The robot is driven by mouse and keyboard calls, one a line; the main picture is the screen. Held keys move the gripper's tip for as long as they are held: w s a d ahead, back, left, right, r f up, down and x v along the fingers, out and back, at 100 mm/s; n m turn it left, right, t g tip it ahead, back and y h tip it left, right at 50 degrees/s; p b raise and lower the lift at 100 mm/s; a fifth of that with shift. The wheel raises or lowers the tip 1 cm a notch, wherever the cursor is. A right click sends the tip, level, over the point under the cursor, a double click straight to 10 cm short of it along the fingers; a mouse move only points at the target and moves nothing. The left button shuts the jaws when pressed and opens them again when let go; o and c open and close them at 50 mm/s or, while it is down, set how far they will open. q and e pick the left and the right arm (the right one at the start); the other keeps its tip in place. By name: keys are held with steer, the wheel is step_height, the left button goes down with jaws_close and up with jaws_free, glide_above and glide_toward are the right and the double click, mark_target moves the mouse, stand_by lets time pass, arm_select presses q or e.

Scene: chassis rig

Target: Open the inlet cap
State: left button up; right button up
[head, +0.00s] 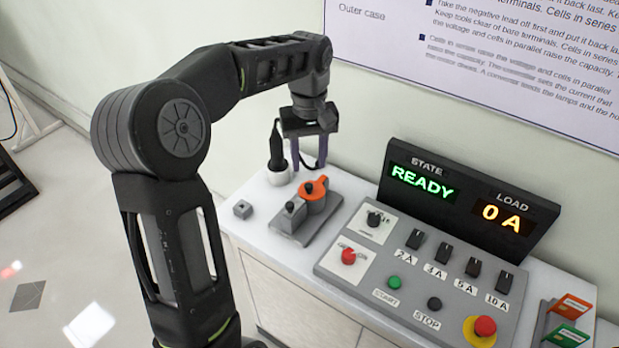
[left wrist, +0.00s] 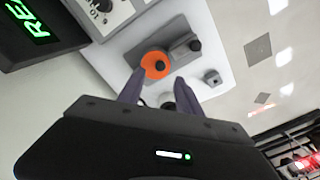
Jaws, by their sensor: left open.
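An orange round cap with a black knob (head: 316,201) sits on a grey base plate (head: 322,228) on the white bench; it also shows in the left wrist view (left wrist: 148,70). Beside it on the plate stands a grey block with a black knob (head: 289,217). No label tells which piece is the inlet cap. My left gripper (head: 309,166) is open and empty, its purple fingers pointing down above and behind the orange cap, apart from it. In the left wrist view the fingers (left wrist: 158,88) show just below the cap. My right gripper is not in view.
A small grey cube (head: 242,209) lies at the bench's left. A control panel (head: 372,279) with switches and buttons fills the right, below a display (head: 468,204) reading READY and 0 A.

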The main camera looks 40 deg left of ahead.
mark_target(309, 185)
arm_select(q)
step_height(309, 185, down, 7)
steer(key=shift+r+p, duration=0.1)
steer(key=shift+p, duration=0.35)
steer(key=shift+c, duration=0.4)
jaws_close()
stand_by(0.8)
